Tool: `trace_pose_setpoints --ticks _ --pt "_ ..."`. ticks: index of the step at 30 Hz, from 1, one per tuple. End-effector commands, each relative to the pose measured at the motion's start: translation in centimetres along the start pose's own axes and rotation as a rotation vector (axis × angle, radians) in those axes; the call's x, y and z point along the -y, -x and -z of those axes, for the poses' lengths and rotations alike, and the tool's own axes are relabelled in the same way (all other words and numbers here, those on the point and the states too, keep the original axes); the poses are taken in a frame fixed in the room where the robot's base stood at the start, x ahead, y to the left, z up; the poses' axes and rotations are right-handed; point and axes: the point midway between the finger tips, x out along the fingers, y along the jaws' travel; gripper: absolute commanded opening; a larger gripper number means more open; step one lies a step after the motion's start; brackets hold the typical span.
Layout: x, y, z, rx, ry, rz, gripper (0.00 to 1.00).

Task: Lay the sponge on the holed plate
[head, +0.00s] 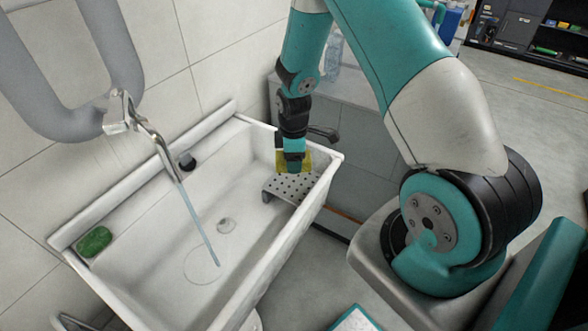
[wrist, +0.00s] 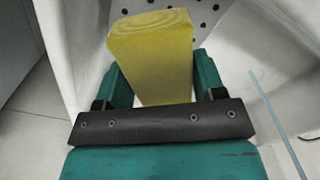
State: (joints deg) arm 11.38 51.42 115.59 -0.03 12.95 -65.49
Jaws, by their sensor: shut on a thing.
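The yellow sponge (wrist: 150,62) is between the two fingers of my gripper (wrist: 155,85), which is shut on it. In the head view the sponge (head: 308,160) shows at the end of my gripper (head: 293,158), over the holed plate. The holed plate (head: 289,187) is a grey perforated plate at the right end of the white sink. In the wrist view part of the holed plate (wrist: 205,12) shows beyond the sponge. I cannot tell whether the sponge touches the plate.
The white sink (head: 90,264) stands against a tiled wall. A running tap (head: 140,128) pours water into its middle, left of the plate. A green object (head: 94,241) lies on the left rim, and a small dark object (head: 187,161) sits at the back.

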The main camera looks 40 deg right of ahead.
Motion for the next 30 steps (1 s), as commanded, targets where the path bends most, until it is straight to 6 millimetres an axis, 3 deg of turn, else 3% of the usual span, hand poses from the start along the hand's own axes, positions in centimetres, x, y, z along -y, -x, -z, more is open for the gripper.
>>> trace_pose_setpoints --ticks 6,12,18,20,23,30 --pt "-1.1 5.0 0.5 -0.004 0.352 -0.011 0.44" --pt "-0.8 10.4 0.3 -0.002 0.725 -0.009 0.44" --pt "0.0 13.3 0.0 -0.001 0.937 -0.001 0.44" --pt "0.1 13.2 -0.1 -0.002 0.963 0.002 0.44" --pt "0.2 11.6 -0.1 -0.002 0.978 0.007 0.44" --pt "0.3 4.8 -0.2 -0.002 0.976 0.010 0.44"
